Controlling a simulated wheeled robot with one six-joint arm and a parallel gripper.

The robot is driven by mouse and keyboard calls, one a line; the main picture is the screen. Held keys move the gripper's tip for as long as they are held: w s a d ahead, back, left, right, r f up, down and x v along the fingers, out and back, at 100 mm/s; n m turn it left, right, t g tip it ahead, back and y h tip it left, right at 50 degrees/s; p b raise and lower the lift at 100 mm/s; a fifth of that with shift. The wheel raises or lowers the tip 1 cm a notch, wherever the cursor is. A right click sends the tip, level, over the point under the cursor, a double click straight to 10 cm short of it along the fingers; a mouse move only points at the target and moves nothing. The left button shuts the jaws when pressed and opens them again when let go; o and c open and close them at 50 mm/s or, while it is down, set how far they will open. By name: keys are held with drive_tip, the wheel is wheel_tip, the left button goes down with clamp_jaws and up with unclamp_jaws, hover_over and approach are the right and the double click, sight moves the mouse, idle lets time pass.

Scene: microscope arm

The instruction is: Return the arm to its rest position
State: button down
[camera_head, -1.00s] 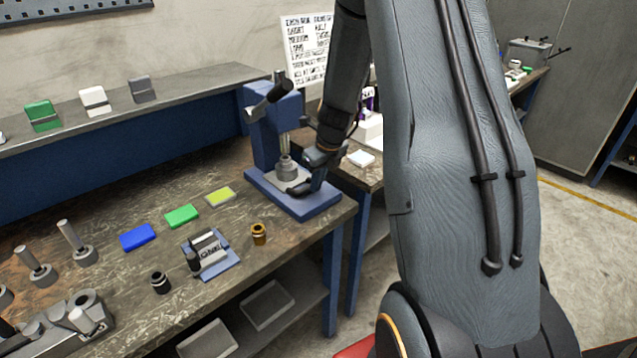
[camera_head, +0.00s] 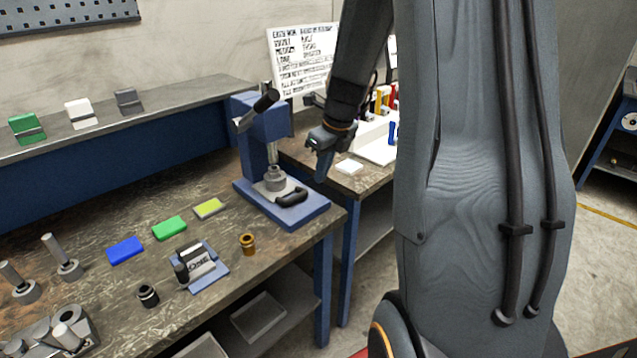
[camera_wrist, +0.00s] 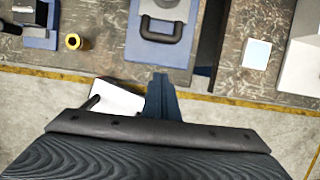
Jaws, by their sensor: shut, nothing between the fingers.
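My gripper (camera_head: 321,168) hangs from my arm above the right edge of the bench, shut and empty, to the right of the blue microscope-like stand (camera_head: 259,130). In the wrist view my gripper (camera_wrist: 161,80) points toward the bench edge, with the stand's blue base (camera_wrist: 160,48) beyond it. A black handle-shaped part (camera_head: 292,197) lies on the base, apart from my gripper. It also shows in the wrist view (camera_wrist: 161,33).
A brass cylinder (camera_head: 248,244), a black cylinder (camera_head: 148,296) and blue (camera_head: 125,250), green (camera_head: 169,228) and yellow (camera_head: 210,208) blocks lie on the bench (camera_head: 100,287). A white block (camera_head: 349,167) lies on the second table (camera_head: 374,177).

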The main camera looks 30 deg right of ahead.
drive_tip(key=shift+s+r, duration=0.1)
drive_tip(key=shift+r, duration=0.2)
idle(0.4)
drive_tip(key=s+a+f+n+b, duration=0.1)
drive_tip(key=s+a+n, duration=0.4)
drive_tip(key=n, duration=0.6)
drive_tip(key=s+a+f+n+g+b, duration=0.1)
drive_tip(key=s+a+f+n, duration=0.1)
drive_tip(key=s+a+n, duration=0.4)
drive_tip(key=s+a+f+n+h+b, duration=0.1)
drive_tip(key=s+a+n, duration=0.5)
drive_tip(key=n, duration=0.9)
drive_tip(key=shift+f+n+g+b, duration=0.3)
drive_tip(key=shift+f+g+b, duration=0.1)
drive_tip(key=shift+f, duration=0.25)
drive_tip(key=shift+s, duration=0.15)
